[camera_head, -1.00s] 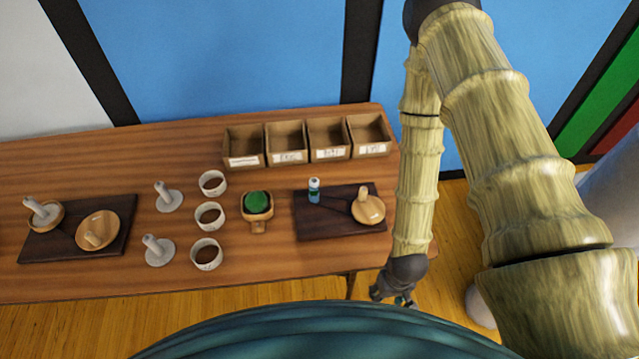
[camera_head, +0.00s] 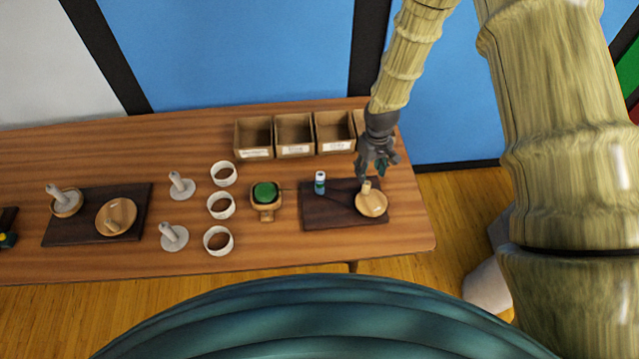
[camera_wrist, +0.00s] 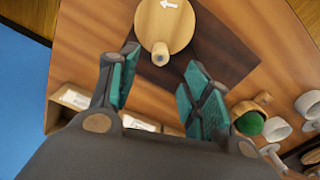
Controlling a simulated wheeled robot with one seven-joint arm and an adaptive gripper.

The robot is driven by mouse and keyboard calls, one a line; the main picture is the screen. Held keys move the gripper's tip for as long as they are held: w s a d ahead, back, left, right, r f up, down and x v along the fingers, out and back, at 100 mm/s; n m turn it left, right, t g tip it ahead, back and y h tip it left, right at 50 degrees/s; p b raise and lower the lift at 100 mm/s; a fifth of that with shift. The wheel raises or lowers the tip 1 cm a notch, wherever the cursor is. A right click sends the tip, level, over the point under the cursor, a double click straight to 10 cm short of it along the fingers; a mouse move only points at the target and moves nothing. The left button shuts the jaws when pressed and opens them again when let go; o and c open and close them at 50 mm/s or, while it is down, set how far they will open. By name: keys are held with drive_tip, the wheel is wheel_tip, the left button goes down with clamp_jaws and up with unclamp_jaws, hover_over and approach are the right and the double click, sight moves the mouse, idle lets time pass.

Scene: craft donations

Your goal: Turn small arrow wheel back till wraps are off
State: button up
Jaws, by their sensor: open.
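The small wheel (camera_head: 371,204) is a round light-wood disc with an upright peg (camera_head: 366,187), at the right of a dark board (camera_head: 318,217). In the wrist view the wheel (camera_wrist: 178,28) shows a white arrow (camera_wrist: 170,4), and its peg (camera_wrist: 160,57) appears between the fingers. A small blue-and-white cylinder (camera_head: 320,183) stands on the same board, with a thin dark line running from it toward the wheel. Wraps are too small to make out. My gripper (camera_head: 376,168) is open and empty, above the board just behind the peg, with no visible contact.
Open boxes (camera_head: 294,149) line the table's back edge behind my gripper. A wooden holder with a green pad (camera_head: 265,193) and white rings (camera_head: 221,205) stand to the left. Another board (camera_head: 62,230) with a larger disc (camera_head: 116,216) lies farther left.

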sight(368, 183)
drive_tip(key=shift+f+b, duration=2.45)
drive_tip(key=shift+f, duration=2)
drive_tip(key=shift+c, duration=0.2)
drive_tip(key=c, duration=0.9)
